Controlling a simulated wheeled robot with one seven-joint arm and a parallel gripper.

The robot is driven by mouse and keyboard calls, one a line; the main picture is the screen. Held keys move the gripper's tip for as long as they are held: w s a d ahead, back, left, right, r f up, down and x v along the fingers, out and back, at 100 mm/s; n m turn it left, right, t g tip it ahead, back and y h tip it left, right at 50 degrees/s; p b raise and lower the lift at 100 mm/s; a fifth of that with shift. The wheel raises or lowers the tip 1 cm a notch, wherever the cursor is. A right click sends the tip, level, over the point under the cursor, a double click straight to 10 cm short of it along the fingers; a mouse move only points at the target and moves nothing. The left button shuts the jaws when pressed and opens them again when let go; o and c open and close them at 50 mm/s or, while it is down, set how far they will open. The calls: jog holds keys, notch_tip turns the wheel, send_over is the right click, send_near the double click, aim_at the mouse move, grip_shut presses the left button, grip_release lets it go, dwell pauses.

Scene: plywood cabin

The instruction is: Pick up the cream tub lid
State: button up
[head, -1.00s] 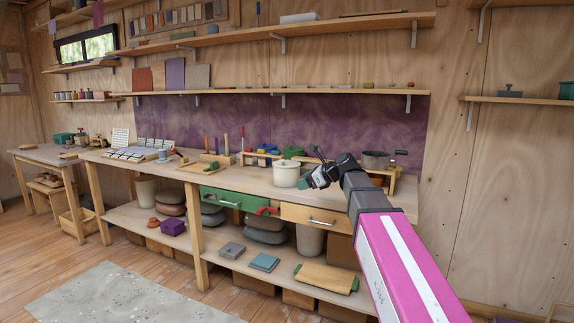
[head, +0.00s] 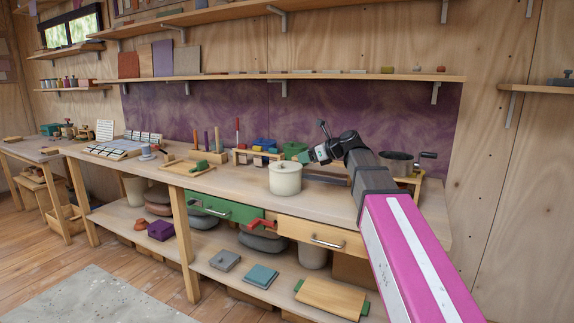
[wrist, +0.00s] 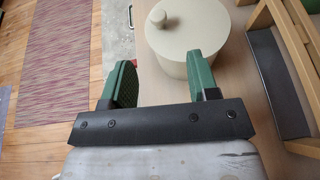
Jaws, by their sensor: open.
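The cream tub (head: 285,184) stands upright on the bench, with its cream lid (head: 285,166) on top. In the wrist view the lid (wrist: 192,28) shows from above, with a round knob (wrist: 157,18) left of its middle. My gripper (head: 307,155) is just right of the tub and a little above lid height in the head view. Its two green fingers are apart and empty in the wrist view (wrist: 161,65). The tub lies beyond the fingertips, nearer the right finger; contact cannot be made out.
A wooden rack (head: 257,153) with coloured blocks stands behind the tub. A dark pan (head: 398,163) sits to the right. A green drawer (head: 225,208) and a wooden drawer (head: 322,236) are under the bench top.

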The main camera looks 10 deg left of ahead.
aim_at(283, 169)
jog(key=shift+x, duration=5.45)
jog(key=shift+s, duration=0.15)
jog(key=c, duration=1)
